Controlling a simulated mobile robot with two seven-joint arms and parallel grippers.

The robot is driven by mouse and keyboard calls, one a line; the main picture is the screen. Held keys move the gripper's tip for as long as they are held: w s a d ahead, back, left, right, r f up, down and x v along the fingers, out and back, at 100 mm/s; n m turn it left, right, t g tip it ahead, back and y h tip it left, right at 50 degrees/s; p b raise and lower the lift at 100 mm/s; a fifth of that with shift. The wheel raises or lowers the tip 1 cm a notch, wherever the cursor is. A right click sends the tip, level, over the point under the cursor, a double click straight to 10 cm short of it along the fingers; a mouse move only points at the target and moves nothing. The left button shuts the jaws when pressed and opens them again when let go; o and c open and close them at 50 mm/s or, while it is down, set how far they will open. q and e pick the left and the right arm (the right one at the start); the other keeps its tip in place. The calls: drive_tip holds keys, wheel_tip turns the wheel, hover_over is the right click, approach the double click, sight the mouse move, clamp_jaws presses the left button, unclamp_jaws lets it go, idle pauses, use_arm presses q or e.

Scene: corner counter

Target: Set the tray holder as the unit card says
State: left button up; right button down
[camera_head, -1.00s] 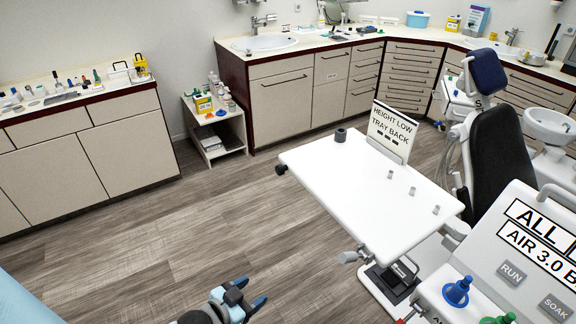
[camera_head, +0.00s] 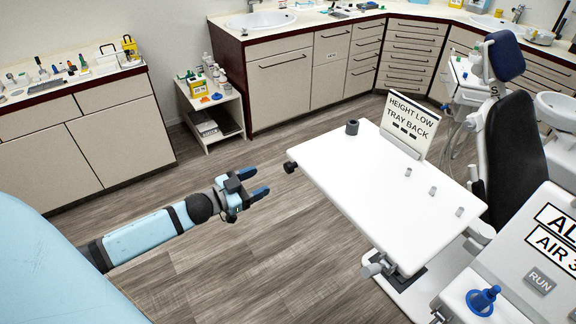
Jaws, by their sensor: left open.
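The white tray holder (camera_head: 375,195) stands in the middle right, its flat top level. The unit card (camera_head: 408,124) stands upright at its back edge and reads "HEIGHT LOW, TRAY BACK". A dark knob (camera_head: 290,167) sticks out at the tray's left corner. A grey lever (camera_head: 372,266) shows under the front edge. My right gripper is not in view.
A dental chair (camera_head: 510,140) stands right of the tray. A panel with a RUN button (camera_head: 540,281) and a blue knob (camera_head: 483,299) is at the lower right. A small shelf cart (camera_head: 212,118) and cabinets stand behind. The floor left of the tray is clear.

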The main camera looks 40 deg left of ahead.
sight(286, 168)
use_arm(q)
drive_tip(key=p+x, duration=0.1)
drive_tip(key=x, duration=0.9)
drive_tip(key=shift+w+a+f+p, duration=0.1)
drive_tip(key=shift+w+p, duration=0.05)
drive_tip(key=shift+p, duration=0.2)
clamp_jaws()
